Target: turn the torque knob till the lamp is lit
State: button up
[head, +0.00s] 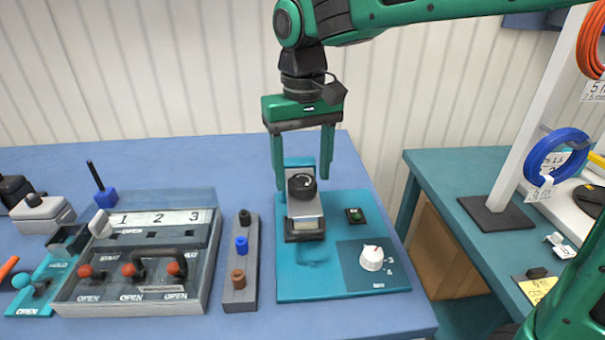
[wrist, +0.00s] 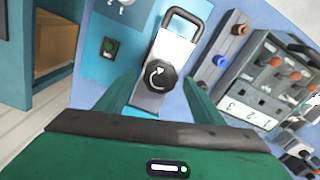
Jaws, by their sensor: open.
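My gripper (head: 304,182) is open and points down over the teal board (head: 320,280), with its fingers on either side of a black knob (head: 302,186) with a curved white arrow. In the wrist view the knob (wrist: 156,76) lies between and beyond the two green fingers (wrist: 158,100); I cannot tell if they touch it. The knob sits on a silver and black device. A small green lamp (head: 355,215) in a black housing is on the board to its right; it looks dark green, and in the wrist view the lamp (wrist: 108,46) shows green too.
A strip with black, blue and brown pegs (head: 240,265) stands left of the board. Further left is a grey panel (head: 140,260) with red-knobbed levers. A second table (head: 470,185) with cable reels stands at the right.

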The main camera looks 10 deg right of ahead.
notch_tip(320, 180, up, 9)
jog(key=shift+r, duration=0.2)
jog(key=shift+w, duration=0.1)
jog(key=s+d+f+m, duration=0.3)
jog(key=d+f, duration=0.2)
jog(key=d, duration=0.7)
jog(key=s+d+f+m, duration=0.2)
jog(key=s+d+f, duration=0.15)
jog(key=d, duration=0.85)
jog(key=s+d+f+m, duration=0.4)
jog(key=s+d+f, duration=0.6)
jog(key=s, duration=0.4)
jog(key=shift+s+d+f, duration=0.15)
jog(key=shift+f, duration=0.35)
